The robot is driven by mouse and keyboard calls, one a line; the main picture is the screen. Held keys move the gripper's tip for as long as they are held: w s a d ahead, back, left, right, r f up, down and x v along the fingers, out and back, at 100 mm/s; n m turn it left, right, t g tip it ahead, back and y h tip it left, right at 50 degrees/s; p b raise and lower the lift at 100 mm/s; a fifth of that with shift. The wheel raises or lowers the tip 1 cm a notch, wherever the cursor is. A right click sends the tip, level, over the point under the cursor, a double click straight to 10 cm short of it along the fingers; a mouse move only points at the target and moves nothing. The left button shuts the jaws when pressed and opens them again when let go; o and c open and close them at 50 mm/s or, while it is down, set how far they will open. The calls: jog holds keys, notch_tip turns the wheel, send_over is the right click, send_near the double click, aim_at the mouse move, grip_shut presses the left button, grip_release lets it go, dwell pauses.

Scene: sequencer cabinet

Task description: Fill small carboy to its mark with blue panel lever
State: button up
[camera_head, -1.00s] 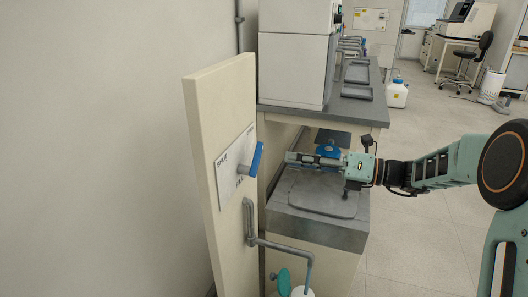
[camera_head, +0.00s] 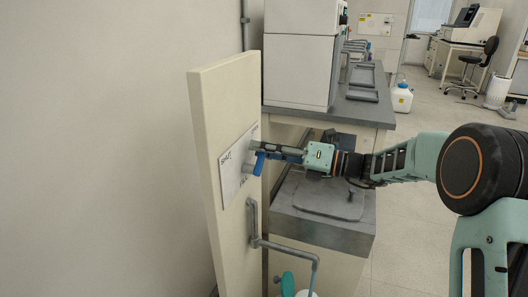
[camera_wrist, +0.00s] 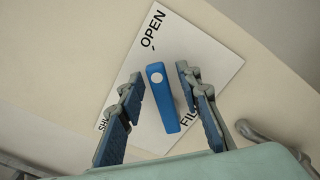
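The blue panel lever (camera_head: 259,163) stands out from a white label plate (camera_head: 231,175) on the upright cream panel. In the wrist view the lever (camera_wrist: 165,105) lies between my two fingers, with a visible gap on each side. The plate (camera_wrist: 205,60) reads OPEN at the top, with SHUT and FILL partly covered. My gripper (camera_head: 264,150) is open at the lever and it also shows in the wrist view (camera_wrist: 160,85). Below the outlet pipe, only a white top (camera_head: 305,294) shows at the bottom edge, perhaps the small carboy; its mark and level are out of view.
The cream panel (camera_head: 213,110) stands at left. A grey pipe (camera_head: 285,246) runs from it, with a teal part (camera_head: 287,284) below. A grey-topped bench (camera_head: 335,232) stands right of it. A white blue-capped container (camera_head: 402,98) stands on the floor behind.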

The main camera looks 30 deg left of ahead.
grip_shut()
jog(key=shift+r, duration=0.1)
dwell(0.5)
jog(key=n, duration=0.1)
jog(key=s+r+n+p, duration=0.1)
jog(key=n, duration=0.1)
jog(key=shift+s+d, duration=0.15)
jog(key=n, duration=0.1)
jog(key=s+n, duration=0.1)
jog(key=n, duration=0.2)
jog(key=shift+s+d+r, duration=0.1)
jog(key=shift+s+r, duration=0.05)
jog(key=shift+s, duration=0.2)
jog(key=s+n+b, duration=0.1)
jog(key=n, duration=0.1)
jog(key=s+n+b, duration=0.1)
jog(key=n+b, duration=0.1)
jog(key=shift+s+d+f+n, duration=0.1)
jog(key=shift+f+n, duration=0.1)
jog(key=shift+n, duration=0.1)
jog(key=s+n+b, duration=0.1)
jog(key=n, duration=0.1)
jog(key=f+n+b, duration=0.1)
jog(key=n+b, duration=0.1)
jog(key=s+n+b, duration=0.1)
jog(key=n+b, duration=0.1)
jog(key=shift+s+d+f, duration=0.15)
jog(key=shift+s, duration=0.15)
jog(key=shift+n, duration=0.3)
